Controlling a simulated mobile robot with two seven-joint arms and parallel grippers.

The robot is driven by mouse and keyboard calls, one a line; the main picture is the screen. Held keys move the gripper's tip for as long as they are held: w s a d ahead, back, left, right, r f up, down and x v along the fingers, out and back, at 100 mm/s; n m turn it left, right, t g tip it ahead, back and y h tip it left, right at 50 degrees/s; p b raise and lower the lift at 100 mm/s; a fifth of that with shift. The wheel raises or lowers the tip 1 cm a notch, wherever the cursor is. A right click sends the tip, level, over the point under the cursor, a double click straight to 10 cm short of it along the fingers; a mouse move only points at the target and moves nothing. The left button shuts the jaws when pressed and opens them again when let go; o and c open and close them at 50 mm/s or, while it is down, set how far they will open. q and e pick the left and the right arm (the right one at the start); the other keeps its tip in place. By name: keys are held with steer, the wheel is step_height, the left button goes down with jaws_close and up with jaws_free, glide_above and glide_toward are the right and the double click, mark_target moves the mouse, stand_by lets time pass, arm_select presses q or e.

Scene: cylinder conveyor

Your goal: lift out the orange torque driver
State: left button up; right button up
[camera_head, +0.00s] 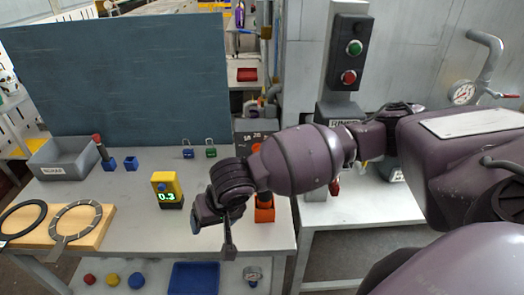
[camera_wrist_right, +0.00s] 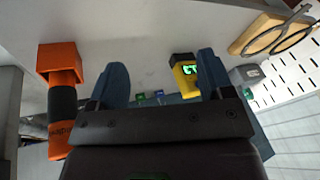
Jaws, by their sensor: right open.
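The torque driver (camera_wrist_right: 61,138) has a dark grip and an orange part with lettering; it stands in a square orange holder (camera_wrist_right: 60,62) at the left of the wrist view. In the head view the orange holder (camera_head: 264,214) is on the table near its right edge, and my right arm hides most of the driver. An orange patch (camera_head: 257,148) behind the arm may be its top. My right gripper (camera_head: 214,230) is open and empty, just left of the holder. Its spread fingers show in the wrist view (camera_wrist_right: 162,80), with the driver outside them. My left gripper is out of view.
A yellow device (camera_head: 167,188) with a lit display stands left of my gripper. Small padlocks (camera_head: 188,151), a red-topped tool (camera_head: 98,146) and a grey bin (camera_head: 64,160) sit farther back. A wooden board with rings (camera_head: 95,232) lies at left. A control post (camera_head: 349,60) stands behind right.

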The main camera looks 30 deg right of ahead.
steer(key=w+d+r+m+h, duration=0.1)
steer(key=d+r+m+h, duration=0.3)
steer(key=d, duration=0.4)
steer(key=w+d+r+m+h, duration=0.2)
steer(key=d+r+m, duration=0.2)
steer(key=d+r, duration=0.3)
glide_above(264, 198)
steer(key=w+d, duration=0.2)
step_height(264, 198, down, 10)
steer(key=shift+g, duration=0.3)
steer(key=shift+f, duration=0.1)
